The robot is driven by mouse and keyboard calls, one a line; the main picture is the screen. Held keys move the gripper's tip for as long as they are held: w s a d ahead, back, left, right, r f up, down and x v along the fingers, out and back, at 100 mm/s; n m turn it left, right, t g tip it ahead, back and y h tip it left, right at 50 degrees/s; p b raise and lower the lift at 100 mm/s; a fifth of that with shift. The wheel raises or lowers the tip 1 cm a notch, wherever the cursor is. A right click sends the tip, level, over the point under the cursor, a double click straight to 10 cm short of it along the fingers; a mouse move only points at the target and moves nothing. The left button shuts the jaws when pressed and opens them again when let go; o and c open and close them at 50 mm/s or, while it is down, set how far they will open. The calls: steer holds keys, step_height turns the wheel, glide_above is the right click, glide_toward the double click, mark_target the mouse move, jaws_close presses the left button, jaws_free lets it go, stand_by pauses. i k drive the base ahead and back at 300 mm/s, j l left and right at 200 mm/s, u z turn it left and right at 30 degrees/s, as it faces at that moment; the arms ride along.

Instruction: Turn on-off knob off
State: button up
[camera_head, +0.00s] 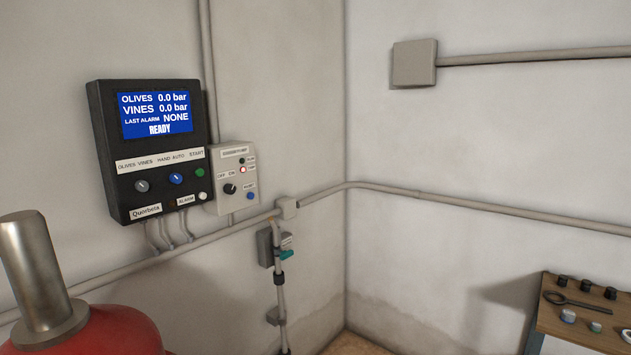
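The on-off knob (230,189) is a small black round knob on a beige control box (233,200) on the left wall. The labels OFF and ON stand just above it. The knob is too small in the picture to tell which label it points to. On the same box are small indicators, one lit reddish (243,169), and a blue button (250,196). My gripper is not in view, and nothing touches the knob.
A black panel (110,150) with a blue screen reading READY hangs just left of the box. A red rounded body with a metal cylinder (38,270) fills the lower left. A wooden bench (560,325) stands lower right. Pipes (400,190) run along the walls.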

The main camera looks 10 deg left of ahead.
mark_target(229, 188)
steer(key=i+l+z, duration=0.2)
steer(key=i+z, duration=0.3)
steer(key=i, duration=0.15)
steer(key=i+z, duration=0.45)
steer(key=i, duration=0.15)
steer(key=i+u, duration=0.3)
steer(key=i, duration=0.2)
steer(key=i+l+u, duration=0.15)
steer(key=i+u, duration=0.15)
steer(key=i, duration=0.15)
steer(key=i+j+u, duration=0.15)
steer(key=i+u, duration=0.15)
steer(key=u, duration=0.15)
steer(key=i+u, duration=0.3)
steer(key=u, duration=0.2)
steer(key=i+u, duration=0.75)
steer(key=i, duration=0.05)
